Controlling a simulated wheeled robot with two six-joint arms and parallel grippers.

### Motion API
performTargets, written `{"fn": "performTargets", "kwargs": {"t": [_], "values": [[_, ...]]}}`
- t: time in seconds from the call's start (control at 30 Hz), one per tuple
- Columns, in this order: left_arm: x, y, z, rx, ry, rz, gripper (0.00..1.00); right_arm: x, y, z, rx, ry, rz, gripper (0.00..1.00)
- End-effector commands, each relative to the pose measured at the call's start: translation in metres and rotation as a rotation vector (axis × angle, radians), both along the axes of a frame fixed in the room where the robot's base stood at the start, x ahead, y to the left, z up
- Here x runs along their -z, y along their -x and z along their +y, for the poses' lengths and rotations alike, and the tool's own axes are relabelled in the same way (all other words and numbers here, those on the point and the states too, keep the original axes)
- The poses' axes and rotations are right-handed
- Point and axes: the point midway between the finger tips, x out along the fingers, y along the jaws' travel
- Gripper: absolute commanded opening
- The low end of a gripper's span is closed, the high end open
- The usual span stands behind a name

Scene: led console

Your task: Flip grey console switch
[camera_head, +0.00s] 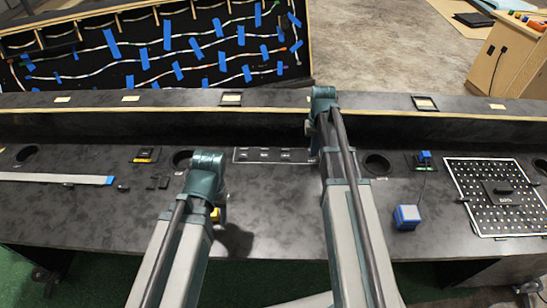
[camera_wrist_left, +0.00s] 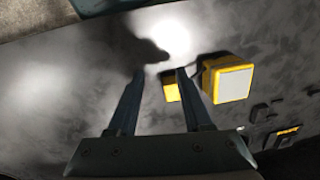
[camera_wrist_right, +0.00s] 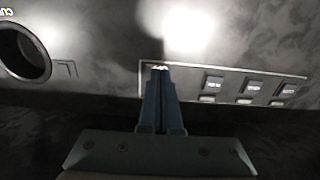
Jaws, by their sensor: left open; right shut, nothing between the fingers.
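A row of small grey switches (camera_head: 265,155) sits in a white-outlined panel at the middle of the console. In the right wrist view the panel (camera_wrist_right: 230,100) shows three switches (camera_wrist_right: 212,85) to the right of my right gripper (camera_wrist_right: 160,70). That gripper is shut and empty, its tips over the panel's left end; contact cannot be told, and the tips hide that end. My left gripper (camera_wrist_left: 160,75) is open and empty above the black console surface. Its right finger is close to a yellow block with a pale face (camera_wrist_left: 233,82). In the head view my arms hide both sets of fingertips.
A blue-and-white block (camera_head: 407,217) and a perforated board (camera_head: 500,197) lie to the right. Round holes (camera_head: 377,164) open in the console. A pale strip (camera_head: 60,178) lies at left. A raised ledge (camera_head: 180,98) runs along the back.

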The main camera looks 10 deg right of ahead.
Motion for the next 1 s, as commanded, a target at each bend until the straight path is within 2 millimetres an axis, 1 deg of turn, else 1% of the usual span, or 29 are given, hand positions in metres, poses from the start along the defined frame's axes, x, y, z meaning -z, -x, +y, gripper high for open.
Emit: {"fn": "performTargets", "kwargs": {"t": [0.6,1.0], "values": [[0.019,0.000,0.000,0.000,0.000,0.000,0.50,0.019,0.000,0.000,0.000,0.000,0.000,0.00],[0.018,0.000,0.000,0.000,0.000,0.000,0.50,0.018,0.000,0.000,0.000,0.000,0.000,0.00]]}}
